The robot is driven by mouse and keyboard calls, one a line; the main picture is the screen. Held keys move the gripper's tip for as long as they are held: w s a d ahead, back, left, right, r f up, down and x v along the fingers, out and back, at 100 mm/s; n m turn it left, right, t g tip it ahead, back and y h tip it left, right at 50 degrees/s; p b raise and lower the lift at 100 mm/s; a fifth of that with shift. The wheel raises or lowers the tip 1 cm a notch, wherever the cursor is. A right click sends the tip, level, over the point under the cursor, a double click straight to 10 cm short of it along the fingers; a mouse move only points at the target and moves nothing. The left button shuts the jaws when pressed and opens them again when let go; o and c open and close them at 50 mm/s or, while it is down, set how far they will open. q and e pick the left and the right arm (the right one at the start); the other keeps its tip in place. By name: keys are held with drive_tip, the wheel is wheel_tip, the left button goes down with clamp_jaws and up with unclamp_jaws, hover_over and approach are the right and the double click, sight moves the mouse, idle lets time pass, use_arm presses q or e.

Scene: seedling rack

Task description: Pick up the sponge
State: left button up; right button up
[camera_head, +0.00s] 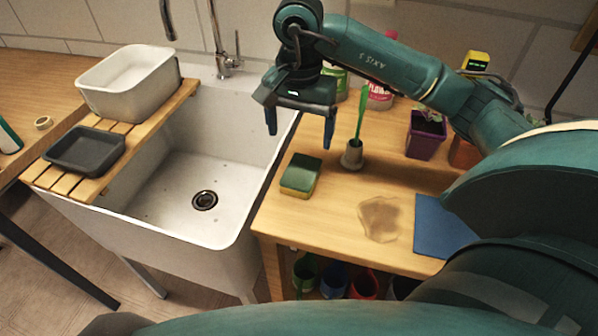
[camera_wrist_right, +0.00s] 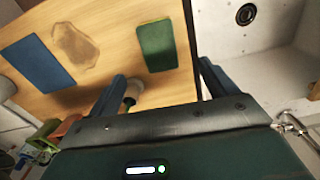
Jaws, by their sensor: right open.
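The sponge (camera_head: 299,175) lies flat on the wooden counter beside the sink, green on top and yellow below. It also shows in the right wrist view (camera_wrist_right: 157,46), beyond the fingertips and roughly between their lines. My right gripper (camera_head: 299,139) is open and empty, above the counter and sink edge, behind the sponge and apart from it. Its two fingers also show in the right wrist view (camera_wrist_right: 162,82). My left gripper is not seen in either view.
A small pot with a green-handled brush (camera_head: 353,155) stands close to the right finger. A wet brown stain (camera_head: 381,218) and a blue mat (camera_head: 440,228) lie to the right. A purple pot (camera_head: 425,138) stands behind. The sink (camera_head: 232,150) is left, with a grey tray (camera_head: 85,150) on slats.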

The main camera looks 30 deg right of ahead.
sight(301, 173)
drive_tip(key=f, duration=0.5)
drive_tip(key=f+p, duration=0.1)
drive_tip(key=f, duration=0.5)
drive_tip(key=shift+s, duration=0.2)
drive_tip(key=shift+c, duration=0.2)
drive_tip(key=c, duration=1)
